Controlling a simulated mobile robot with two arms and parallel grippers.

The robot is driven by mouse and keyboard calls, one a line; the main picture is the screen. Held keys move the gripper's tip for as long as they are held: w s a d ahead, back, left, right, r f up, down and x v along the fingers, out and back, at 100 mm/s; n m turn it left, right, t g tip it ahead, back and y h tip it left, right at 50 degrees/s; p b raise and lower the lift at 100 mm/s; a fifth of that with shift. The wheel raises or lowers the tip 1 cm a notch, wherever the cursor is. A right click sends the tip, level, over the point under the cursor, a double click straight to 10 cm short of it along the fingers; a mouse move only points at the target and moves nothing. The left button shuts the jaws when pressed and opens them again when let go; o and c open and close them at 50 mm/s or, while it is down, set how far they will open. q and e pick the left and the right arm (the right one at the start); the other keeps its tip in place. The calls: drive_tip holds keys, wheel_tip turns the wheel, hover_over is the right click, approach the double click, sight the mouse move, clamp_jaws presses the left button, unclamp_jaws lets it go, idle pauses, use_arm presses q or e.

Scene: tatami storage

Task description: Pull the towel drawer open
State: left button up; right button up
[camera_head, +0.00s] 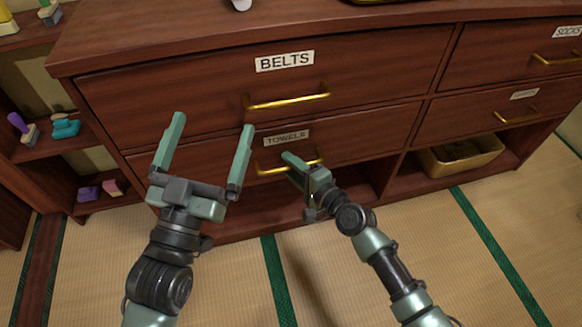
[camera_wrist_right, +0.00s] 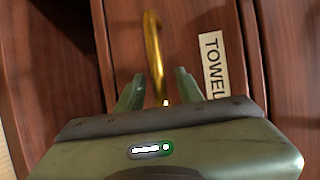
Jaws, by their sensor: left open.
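The towel drawer (camera_head: 375,142) is a dark wooden front labelled TOWELS, below the BELTS drawer, and it looks closed. Its gold bar handle (camera_head: 269,169) is partly covered by my right gripper (camera_head: 290,158). In the right wrist view the handle (camera_wrist_right: 153,50) runs between the two green fingers of my right gripper (camera_wrist_right: 158,86), with gaps on both sides. I cannot tell how deep the handle sits between them. The TOWELS label (camera_wrist_right: 213,65) is to the right there. My left gripper (camera_head: 211,126) is open and empty in front of the cabinet, left of the towel handle.
The BELTS drawer (camera_head: 200,88) with its gold handle (camera_head: 290,102) is directly above. To the right are the SOCKS drawer (camera_head: 500,55), another drawer below it, and a gold bin (camera_head: 480,166) in an open compartment. Shelves with small items (camera_head: 66,127) stand at left. Tatami floor (camera_head: 340,250) is clear.

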clamp_jaws()
idle(1.4)
